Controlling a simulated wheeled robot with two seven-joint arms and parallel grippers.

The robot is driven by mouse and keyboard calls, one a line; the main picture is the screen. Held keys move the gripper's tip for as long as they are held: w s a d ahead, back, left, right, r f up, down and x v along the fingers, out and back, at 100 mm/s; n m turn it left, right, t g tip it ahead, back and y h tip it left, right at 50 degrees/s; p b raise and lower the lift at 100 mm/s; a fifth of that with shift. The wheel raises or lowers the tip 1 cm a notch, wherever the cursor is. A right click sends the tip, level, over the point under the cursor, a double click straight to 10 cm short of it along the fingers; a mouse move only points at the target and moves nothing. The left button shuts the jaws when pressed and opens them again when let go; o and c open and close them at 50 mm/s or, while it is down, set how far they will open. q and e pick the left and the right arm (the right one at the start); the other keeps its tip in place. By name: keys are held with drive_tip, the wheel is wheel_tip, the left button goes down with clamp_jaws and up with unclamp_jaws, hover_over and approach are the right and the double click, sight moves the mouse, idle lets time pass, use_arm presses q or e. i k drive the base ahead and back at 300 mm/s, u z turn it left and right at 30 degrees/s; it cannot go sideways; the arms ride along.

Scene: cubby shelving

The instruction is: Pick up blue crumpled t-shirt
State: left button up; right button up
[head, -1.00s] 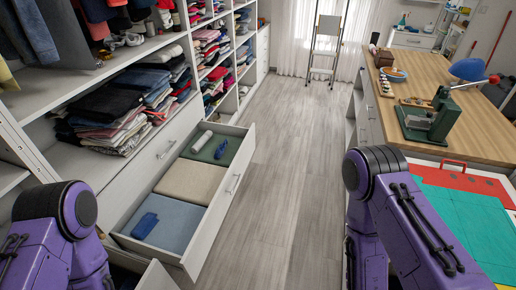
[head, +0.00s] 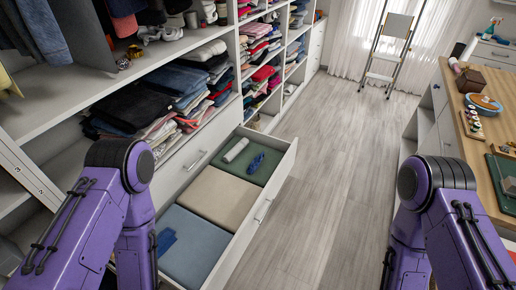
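Two small blue pieces of crumpled cloth-like material lie in the open drawer (head: 259,203). One blue piece (head: 166,241) is on the grey-blue folded cloth (head: 195,245) at the near end, partly hidden by my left arm. The other, darker blue piece (head: 256,163) is on the green folded cloth (head: 236,172) at the far end. I cannot tell which is the t-shirt. Only the purple upper parts of my two arms show, and both grippers are out of view.
A beige folded cloth (head: 217,197) fills the drawer's middle, and a white roll (head: 236,150) lies at its far end. Shelves with folded clothes (head: 180,85) rise behind. The wooden floor (head: 325,180) is clear up to the worktop (head: 480,140) at right.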

sight(255, 163)
drive_tip(key=i, duration=0.95)
drive_tip(key=u, duration=0.25)
